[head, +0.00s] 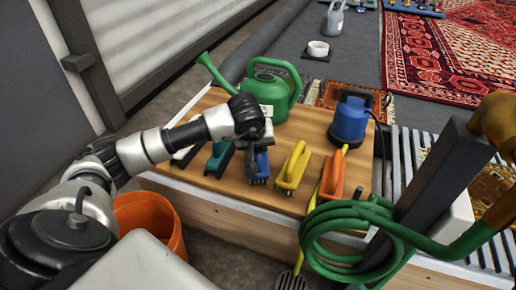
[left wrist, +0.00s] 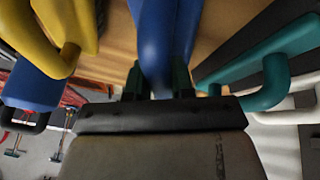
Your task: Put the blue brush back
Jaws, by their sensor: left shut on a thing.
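The blue brush (head: 260,166) is at the wooden bench top (head: 222,108), between a teal brush (head: 219,158) and a yellow brush (head: 293,167). My left gripper (head: 259,143) is over it from behind, shut on its handle. In the left wrist view the blue brush's handle (left wrist: 165,40) runs between the two dark fingers of my left gripper (left wrist: 158,80). I cannot tell whether the brush touches the bench top. My right gripper is not in view.
An orange brush (head: 332,176) lies right of the yellow one. A green watering can (head: 268,88) and a blue pump (head: 350,118) stand behind. A coiled green hose (head: 318,235) is at the front right, an orange bucket (head: 152,219) at the front left.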

